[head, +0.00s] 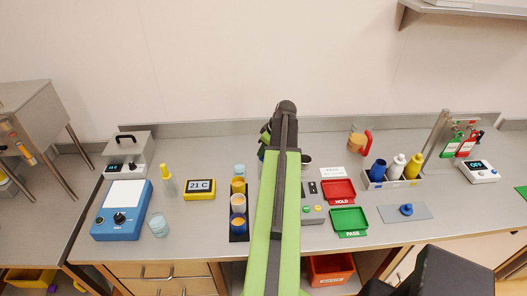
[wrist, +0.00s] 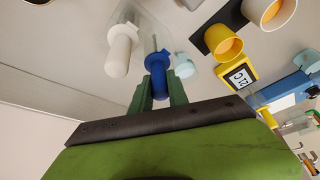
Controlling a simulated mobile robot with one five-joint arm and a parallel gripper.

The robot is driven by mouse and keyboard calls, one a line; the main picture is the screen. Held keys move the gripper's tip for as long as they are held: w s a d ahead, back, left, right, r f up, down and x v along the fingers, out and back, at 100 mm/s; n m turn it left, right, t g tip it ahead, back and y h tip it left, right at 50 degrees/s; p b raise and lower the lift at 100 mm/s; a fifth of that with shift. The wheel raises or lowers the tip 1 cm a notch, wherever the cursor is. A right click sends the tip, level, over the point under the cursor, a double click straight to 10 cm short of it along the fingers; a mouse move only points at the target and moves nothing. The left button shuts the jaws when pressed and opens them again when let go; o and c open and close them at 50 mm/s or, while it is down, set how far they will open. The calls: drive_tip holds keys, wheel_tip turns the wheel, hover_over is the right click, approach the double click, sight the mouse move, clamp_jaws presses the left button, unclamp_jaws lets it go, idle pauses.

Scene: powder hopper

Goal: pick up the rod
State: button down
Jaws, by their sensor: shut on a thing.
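The rod (wrist: 158,65) shows in the wrist view as a blue handle with a collar and a thin grey shaft running up from it. My gripper (wrist: 158,90) has its two green fingers on either side of the blue handle and is shut on it. The lower part of the handle sits between the fingers. I cannot tell whether the shaft touches anything. In the head view my arm covers the rod and the gripper's tips.
A white-handled piece (wrist: 119,55) stands close left of the rod in the wrist view. A pale blue cup (wrist: 184,66) is close right. In the head view, a row of cups (head: 238,203) is left of my arm; red (head: 338,191) and green (head: 349,219) trays are right.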

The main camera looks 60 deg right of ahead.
wheel_tip(320, 180, up, 12)
drive_tip(key=p, duration=1.1)
drive_tip(key=shift+f, duration=0.25)
drive_tip(key=s, duration=1.8)
drive_tip(key=shift+a, duration=0.1)
